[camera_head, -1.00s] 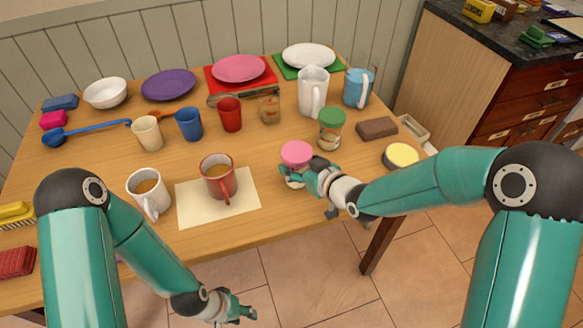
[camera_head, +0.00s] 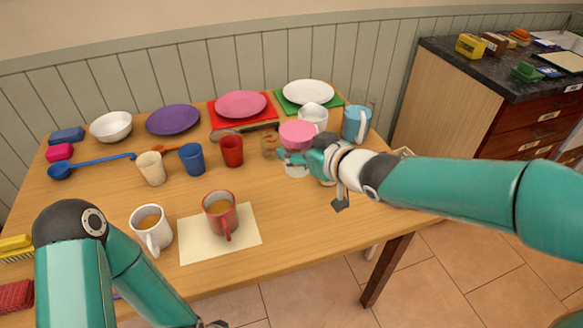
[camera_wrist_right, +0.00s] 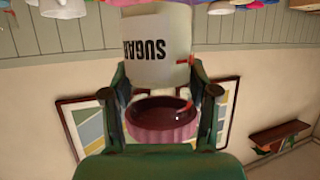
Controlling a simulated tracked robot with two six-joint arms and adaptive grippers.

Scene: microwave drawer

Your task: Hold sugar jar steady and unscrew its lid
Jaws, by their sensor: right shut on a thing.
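The sugar jar (camera_wrist_right: 158,42) is pale, with a dark SUGAR label that shows upside down in the right wrist view. Its pink lid (camera_head: 298,133) is on top in the head view, and the pale body (camera_head: 297,169) shows below it.
On the wooden table (camera_head: 300,225), a red mug (camera_head: 220,216) stands on a pale sheet and a white mug (camera_head: 151,230) stands left of it. Cups and plates fill the back. A white pitcher (camera_head: 313,114) and blue pitcher (camera_head: 356,123) stand behind my right gripper. The front right is clear.

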